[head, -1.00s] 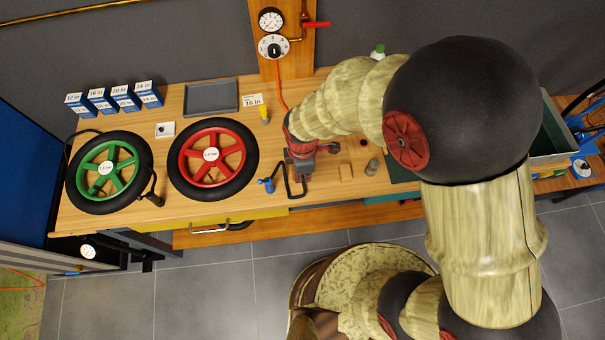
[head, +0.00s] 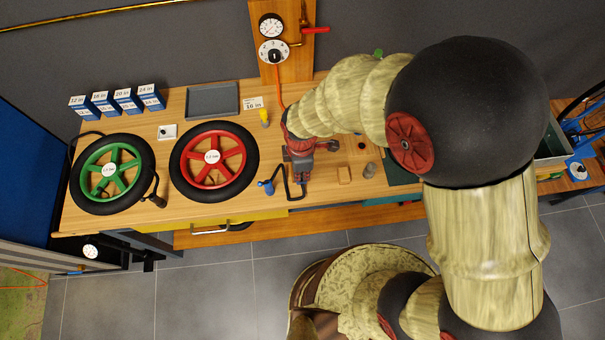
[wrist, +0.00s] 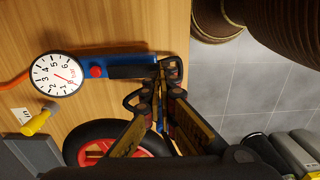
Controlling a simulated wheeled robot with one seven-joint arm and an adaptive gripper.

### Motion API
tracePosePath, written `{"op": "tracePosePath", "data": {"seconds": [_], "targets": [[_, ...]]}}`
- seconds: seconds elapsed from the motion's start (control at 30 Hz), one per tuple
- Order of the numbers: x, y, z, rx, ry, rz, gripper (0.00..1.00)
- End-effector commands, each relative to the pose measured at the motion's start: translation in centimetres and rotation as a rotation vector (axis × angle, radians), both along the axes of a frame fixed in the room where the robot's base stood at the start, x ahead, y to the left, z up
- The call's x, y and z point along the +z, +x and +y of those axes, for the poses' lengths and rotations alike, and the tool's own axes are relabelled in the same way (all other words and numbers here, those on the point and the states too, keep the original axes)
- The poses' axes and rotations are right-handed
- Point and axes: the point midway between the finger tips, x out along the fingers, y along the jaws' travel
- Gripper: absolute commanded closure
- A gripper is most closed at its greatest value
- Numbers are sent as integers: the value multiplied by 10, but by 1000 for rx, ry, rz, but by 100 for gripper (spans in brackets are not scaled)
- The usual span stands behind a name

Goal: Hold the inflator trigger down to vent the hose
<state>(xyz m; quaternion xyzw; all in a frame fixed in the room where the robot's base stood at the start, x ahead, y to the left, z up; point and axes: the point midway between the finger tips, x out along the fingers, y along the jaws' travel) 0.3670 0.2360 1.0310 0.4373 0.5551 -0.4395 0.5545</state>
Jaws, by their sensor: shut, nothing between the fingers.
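The inflator shows in the wrist view, with a blue body (wrist: 125,60), a red button (wrist: 96,71) and a round white gauge (wrist: 58,78) with a red needle. A dark lever-like strip (wrist: 130,72) runs along the body; I cannot tell whether it is pressed. My gripper (wrist: 168,72) is shut and empty, its fingertips at the right end of the inflator body. I cannot tell whether they touch it. In the head view my gripper (head: 301,172) points down at the bench and hides most of the inflator. A blue hose end (head: 266,187) with a black hose shows beside it.
A red-rimmed wheel (head: 231,137) and a green-rimmed wheel (head: 135,148) lie left on the bench (head: 180,218). A gauge board (head: 287,85) stands behind.

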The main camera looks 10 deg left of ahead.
Motion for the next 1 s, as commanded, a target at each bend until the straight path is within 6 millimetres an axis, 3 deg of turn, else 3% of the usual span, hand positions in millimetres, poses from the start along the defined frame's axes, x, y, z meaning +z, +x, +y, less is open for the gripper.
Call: {"op": "tracePosePath", "data": {"seconds": [0.17,0.53,0.7,1.0], "targets": [[37,7,9,-4,3,-4,100],[106,6,8,-3,2,-3,100],[121,5,8,-3,1,-2,100],[125,5,7,-3,0,0,100]]}}
